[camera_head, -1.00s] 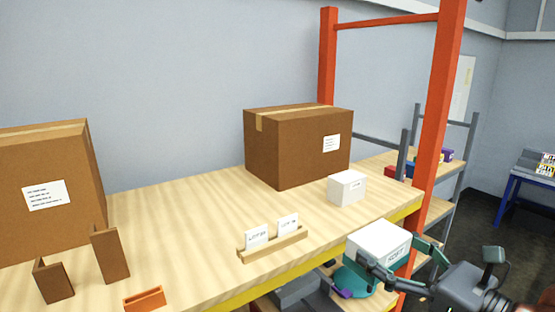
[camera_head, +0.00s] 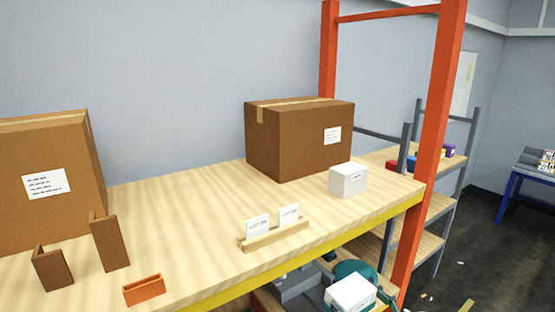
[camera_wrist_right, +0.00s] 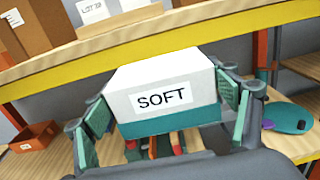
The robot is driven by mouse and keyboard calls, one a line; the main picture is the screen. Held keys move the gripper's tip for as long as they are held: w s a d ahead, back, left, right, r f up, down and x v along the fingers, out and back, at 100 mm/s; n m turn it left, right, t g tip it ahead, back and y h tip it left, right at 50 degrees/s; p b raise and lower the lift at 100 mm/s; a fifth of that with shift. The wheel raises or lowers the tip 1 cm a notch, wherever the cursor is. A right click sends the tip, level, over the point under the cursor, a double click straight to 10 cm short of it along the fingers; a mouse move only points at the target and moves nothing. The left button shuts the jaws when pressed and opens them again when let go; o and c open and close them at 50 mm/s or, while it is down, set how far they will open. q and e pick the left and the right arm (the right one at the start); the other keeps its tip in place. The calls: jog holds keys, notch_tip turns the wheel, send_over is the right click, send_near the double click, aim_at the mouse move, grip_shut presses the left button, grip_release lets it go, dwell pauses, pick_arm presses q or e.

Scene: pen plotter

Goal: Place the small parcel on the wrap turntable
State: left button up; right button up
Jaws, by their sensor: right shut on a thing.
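A small white parcel (camera_head: 350,292) with a teal lower band is in my right gripper, low in the head view. In the right wrist view this parcel (camera_wrist_right: 162,85) shows a SOFT label. My right gripper (camera_wrist_right: 165,112) is shut on it, with a teal finger pad at each side. The round teal turntable (camera_head: 356,269) is on the lower level, partly hidden behind the parcel in the head view. In the wrist view the turntable (camera_wrist_right: 290,117) lies right of the gripper, apart from the parcel. My left gripper is not in view.
A second small white box (camera_head: 347,180) stands on the upper shelf (camera_head: 200,225), beside a large brown carton (camera_head: 290,140). A card holder (camera_head: 273,234) sits near the yellow front edge. An orange upright (camera_head: 432,130) rises right of the turntable. An orange bin (camera_wrist_right: 35,137) is at left below.

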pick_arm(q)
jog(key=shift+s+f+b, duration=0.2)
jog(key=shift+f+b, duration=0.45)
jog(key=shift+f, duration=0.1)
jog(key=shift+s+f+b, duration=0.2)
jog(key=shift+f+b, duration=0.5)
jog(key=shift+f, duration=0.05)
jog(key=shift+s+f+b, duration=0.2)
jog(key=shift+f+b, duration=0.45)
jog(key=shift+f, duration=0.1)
pick_arm(e)
jog(key=s+f+m+t+h, duration=0.1)
jog(key=s+f+m+h, duration=0.2)
jog(key=f, duration=1.1)
jog(key=s+d+f+m+t+h, duration=0.1)
jog(key=s+f+m+h, duration=0.2)
jog(key=f, duration=1.2)
jog(key=shift+s+d+f+t+h, duration=0.35)
jog(key=shift+s+h, duration=1.45)
jog(key=shift+s, duration=1.2)
